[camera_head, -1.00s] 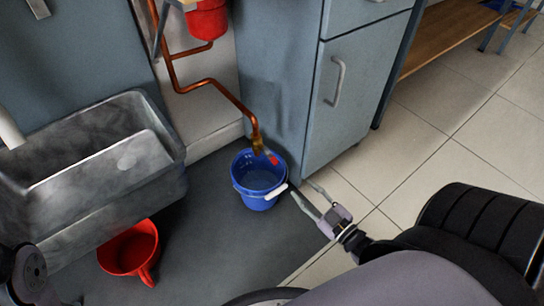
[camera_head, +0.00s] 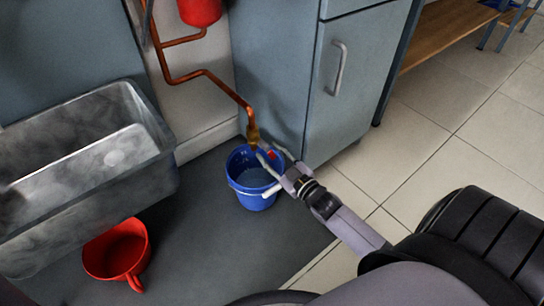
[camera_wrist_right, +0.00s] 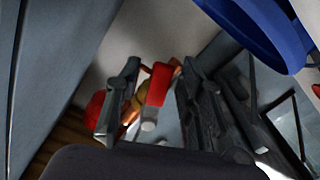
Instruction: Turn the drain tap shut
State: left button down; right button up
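The drain tap (camera_head: 253,135) is a brass fitting at the low end of a copper pipe, with a red lever (camera_head: 272,154). It hangs above a blue bucket (camera_head: 256,192). My right gripper (camera_head: 268,153) reaches in from the right, over the bucket's rim, with its fingers at the lever. In the right wrist view the red lever (camera_wrist_right: 158,85) lies between the two open fingers, with a gap showing on both sides. The brass body (camera_wrist_right: 140,112) is partly hidden behind the lever and the left finger. My left gripper is out of view.
The grey cabinet (camera_head: 345,90) stands close to the right of the tap. Tiled floor (camera_head: 440,160) lies free at the right.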

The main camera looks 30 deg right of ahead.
jog(key=shift+c, duration=0.3)
grip_shut()
dwell(0.6)
